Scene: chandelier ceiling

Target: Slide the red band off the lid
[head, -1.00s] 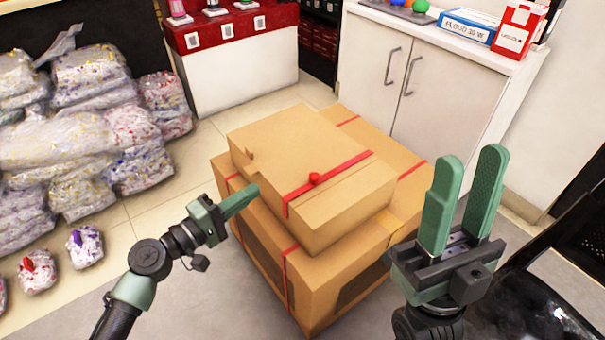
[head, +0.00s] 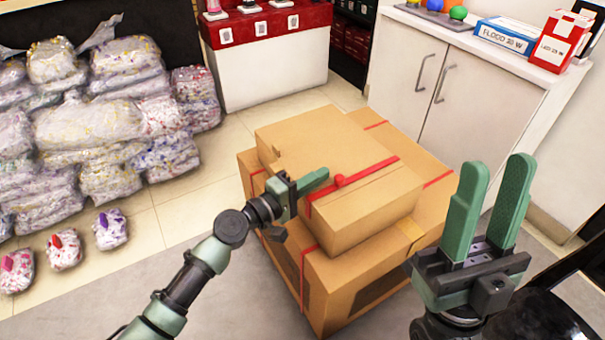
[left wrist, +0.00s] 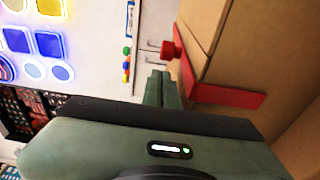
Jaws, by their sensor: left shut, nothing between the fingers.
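A red band (head: 372,171) with a round red knob (head: 339,181) runs across the top of a cardboard lid (head: 310,140) and down its near side. The lid sits on a larger cardboard box (head: 345,285). My left gripper (head: 318,178) is shut and empty, its tips beside the band's near end, close to the knob. In the left wrist view the shut fingers (left wrist: 162,88) point toward the red knob (left wrist: 170,50), with the band (left wrist: 225,97) just right of them. I cannot tell whether they touch it. My right gripper (head: 490,190) is open and empty, right of the box.
Wrapped bags (head: 100,120) are piled at left. A white cabinet (head: 440,85) stands behind the box. Tiled floor is free between bags and box.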

